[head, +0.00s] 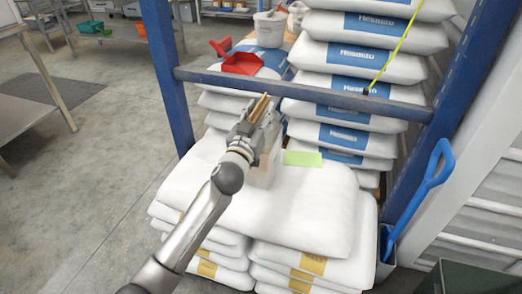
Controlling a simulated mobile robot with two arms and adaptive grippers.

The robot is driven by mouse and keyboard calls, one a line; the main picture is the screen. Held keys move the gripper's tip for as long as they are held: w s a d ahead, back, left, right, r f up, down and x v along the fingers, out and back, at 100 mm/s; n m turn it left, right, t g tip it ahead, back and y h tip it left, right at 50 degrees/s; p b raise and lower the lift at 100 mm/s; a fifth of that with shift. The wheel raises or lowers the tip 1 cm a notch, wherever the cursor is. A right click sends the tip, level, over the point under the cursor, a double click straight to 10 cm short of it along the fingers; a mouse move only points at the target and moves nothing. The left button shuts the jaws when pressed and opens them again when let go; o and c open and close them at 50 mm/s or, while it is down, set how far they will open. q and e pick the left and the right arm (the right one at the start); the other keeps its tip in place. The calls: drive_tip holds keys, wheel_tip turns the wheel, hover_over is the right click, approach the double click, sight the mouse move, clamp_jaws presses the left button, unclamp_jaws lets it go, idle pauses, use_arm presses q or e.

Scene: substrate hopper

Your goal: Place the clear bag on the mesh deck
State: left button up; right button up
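My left gripper (264,106) is raised over the front stack of white sacks, its arm reaching up from the lower left. Its fingers are seen nearly end-on, and I cannot tell whether they are open or shut. A pale, see-through-looking item (264,172), possibly the clear bag, shows just below and behind the gripper, partly hidden by it. I cannot tell whether it is held or rests on the sacks. I cannot make out a mesh deck for certain. My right gripper is not in view.
White sacks (310,212) fill the front pallet. A taller sack stack (350,60) stands behind a blue frame (330,97). A red scoop (242,64) lies on sacks. A green card (303,158), a blue shovel (420,195) and a metal table (30,105) also show.

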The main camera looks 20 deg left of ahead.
use_arm(q)
clamp_jaws()
drive_tip(key=shift+r, duration=0.25)
idle(0.3)
